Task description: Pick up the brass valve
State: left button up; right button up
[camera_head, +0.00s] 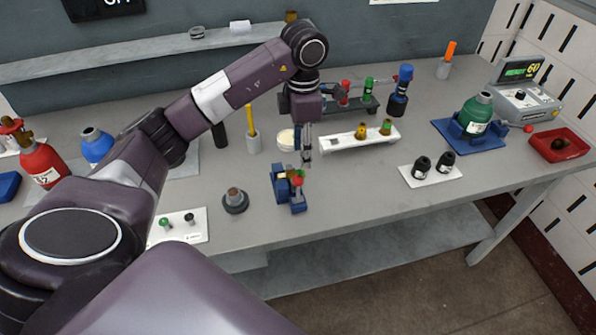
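A brass-coloured valve (361,131) stands upright in the rack. My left gripper (307,156) points down just left of the rack, above the table and behind a blue clamp fixture (289,194). Its fingers look narrow and dark with nothing visible between them, but I cannot tell whether they are open or shut. My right gripper is out of view.
A yellow-handled tool in a holder (253,139) and a black cylinder (220,136) stand left of my gripper. A green cylinder (474,115) sits on a blue base. A red tray (573,152) lies at the far right.

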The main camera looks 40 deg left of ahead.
aim_at(291, 176)
pick_arm(q)
jog(key=f, duration=0.1)
jog(key=f+p, duration=0.1)
jog(key=shift+s+d+f+p, duration=0.15)
jog(key=shift+s+f+p, duration=0.15)
jog(key=shift+s, duration=0.1)
jog(key=f, duration=0.1)
jog(key=f+p, duration=0.1)
jog(key=shift+w+d+f, duration=0.1)
jog(key=shift+w+f, duration=0.25)
jog(key=shift+f, duration=0.75)
jog(key=c, duration=0.7)
jog(key=shift+c, duration=0.9)
grip_shut()
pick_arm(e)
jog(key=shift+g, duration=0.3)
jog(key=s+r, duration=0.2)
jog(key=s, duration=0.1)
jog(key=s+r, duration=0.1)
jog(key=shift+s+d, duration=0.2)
